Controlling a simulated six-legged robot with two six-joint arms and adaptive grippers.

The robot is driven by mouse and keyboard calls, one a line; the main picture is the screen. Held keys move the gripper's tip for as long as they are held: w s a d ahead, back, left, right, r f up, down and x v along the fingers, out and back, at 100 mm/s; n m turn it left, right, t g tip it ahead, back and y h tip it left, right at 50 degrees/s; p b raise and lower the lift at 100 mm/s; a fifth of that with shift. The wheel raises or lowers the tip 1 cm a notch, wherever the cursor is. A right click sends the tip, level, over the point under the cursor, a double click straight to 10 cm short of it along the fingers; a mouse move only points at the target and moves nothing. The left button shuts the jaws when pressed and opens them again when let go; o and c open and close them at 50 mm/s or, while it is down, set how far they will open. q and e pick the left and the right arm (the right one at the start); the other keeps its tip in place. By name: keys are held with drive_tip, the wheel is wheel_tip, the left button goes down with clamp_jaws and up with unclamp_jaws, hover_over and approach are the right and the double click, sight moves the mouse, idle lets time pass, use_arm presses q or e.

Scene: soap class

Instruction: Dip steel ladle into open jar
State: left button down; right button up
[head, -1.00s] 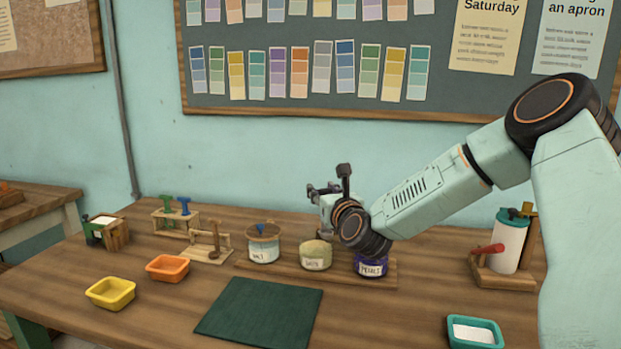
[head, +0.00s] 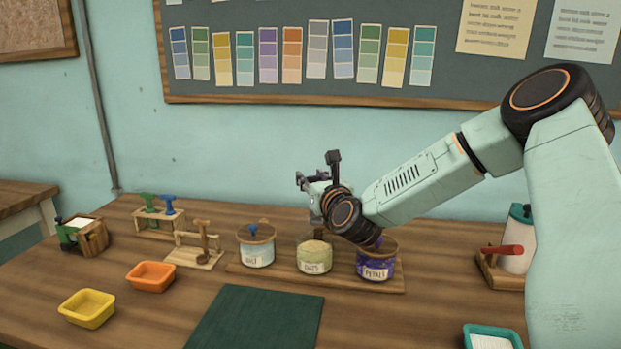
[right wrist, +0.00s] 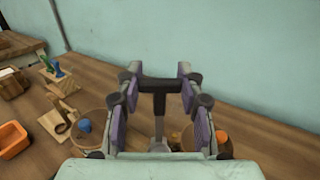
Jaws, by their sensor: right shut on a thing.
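My right gripper (head: 312,186) is shut on the steel ladle, above and behind the row of jars. In the right wrist view the ladle (right wrist: 158,98) has a black T-shaped top and a grey stem between the purple-padded fingers (right wrist: 160,97); its lower end is hidden. Three labelled jars stand on a wooden board: a white-blue jar (head: 257,252) with a blue thing in it, a pale green-tan jar (head: 314,258), and a purple jar (head: 375,265) partly behind my wrist. My left gripper is out of view.
A dark green mat (head: 255,320) lies in front of the jars. Orange (head: 150,277) and yellow (head: 87,309) trays, a small wooden stand (head: 195,255) and a rack of stamps (head: 160,212) are to the left.

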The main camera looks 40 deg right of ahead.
sight(313, 216)
drive_tip(key=shift+s+a, duration=0.15)
drive_tip(key=shift+s, duration=0.05)
drive_tip(key=shift+f, duration=0.25)
drive_tip(key=shift+w+d+f+b, duration=0.15)
drive_tip(key=shift+w+f+b, duration=0.1)
drive_tip(key=shift+f, duration=0.15)
drive_tip(key=shift+w+d+f+b, duration=0.1)
drive_tip(key=shift+f+b, duration=0.15)
drive_tip(key=shift+f, duration=0.45)
drive_tip(key=shift+s+a+f+b, duration=0.3)
drive_tip(key=shift+f+b, duration=0.1)
drive_tip(key=shift+b, duration=0.2)
drive_tip(key=shift+w+d+f+b, duration=0.1)
drive_tip(key=shift+w+f+b, duration=0.05)
drive_tip(key=shift+f, duration=0.2)
drive_tip(key=shift+w+d+f+b, duration=0.1)
drive_tip(key=shift+f+b, duration=0.05)
drive_tip(key=shift+f, duration=0.2)
drive_tip(key=shift+f+b, duration=0.3)
drive_tip(key=shift+s+a+f+b, duration=0.15)
drive_tip(key=shift+f+b, duration=0.3)
drive_tip(key=shift+b, duration=0.3)
drive_tip(key=shift+d+f+b, duration=0.2)
drive_tip(key=shift+f+b, duration=0.5)
drive_tip(key=shift+f, duration=0.15)
drive_tip(key=shift+a+f+b, duration=0.1)
drive_tip(key=shift+f+b, duration=0.55)
drive_tip(key=shift+b, duration=0.25)
drive_tip(key=shift+f, duration=0.2)
drive_tip(key=shift+r, duration=0.15)
